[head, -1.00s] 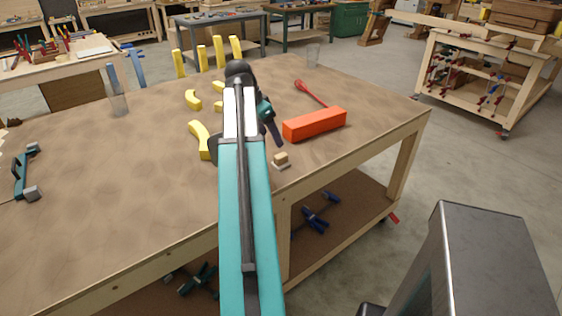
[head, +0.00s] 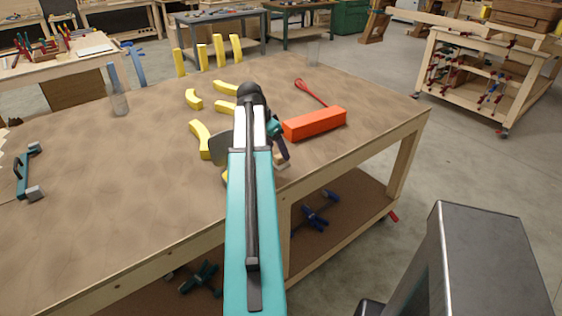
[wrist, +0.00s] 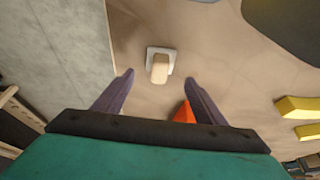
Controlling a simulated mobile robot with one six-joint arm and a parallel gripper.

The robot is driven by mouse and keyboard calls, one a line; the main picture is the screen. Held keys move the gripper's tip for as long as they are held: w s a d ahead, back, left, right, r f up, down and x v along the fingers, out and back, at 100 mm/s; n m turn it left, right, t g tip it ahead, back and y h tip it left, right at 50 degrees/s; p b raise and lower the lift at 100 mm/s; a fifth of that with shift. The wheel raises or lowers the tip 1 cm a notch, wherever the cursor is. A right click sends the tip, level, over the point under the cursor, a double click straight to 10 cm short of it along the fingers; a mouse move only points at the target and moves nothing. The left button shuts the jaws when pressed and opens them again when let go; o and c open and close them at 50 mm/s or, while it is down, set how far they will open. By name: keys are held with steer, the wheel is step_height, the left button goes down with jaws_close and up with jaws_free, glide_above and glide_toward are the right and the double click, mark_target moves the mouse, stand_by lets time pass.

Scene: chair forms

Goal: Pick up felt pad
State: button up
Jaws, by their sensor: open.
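The felt pad (wrist: 160,68) is a small pale square with a tan block-shaped piece on top. It lies on the brown table near its front edge. In the head view the felt pad (head: 282,160) is partly hidden by my gripper. My gripper (wrist: 158,78) is open and empty in the wrist view. Its two dark fingers point toward the pad, one to each side, with the pad slightly beyond the tips. No contact shows. In the head view my gripper (head: 279,142) is mostly hidden behind my arm.
An orange-red block (head: 315,123) lies close to the pad, with a red tool (head: 311,93) behind it. Several yellow curved pieces (head: 200,138) lie to the left.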

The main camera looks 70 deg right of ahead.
mark_target(280, 155)
steer(key=shift+p+x, duration=1)
steer(key=shift+x, duration=1.6)
steer(key=shift+a, duration=0.1)
steer(key=shift+c, duration=0.5)
steer(key=c, duration=1)
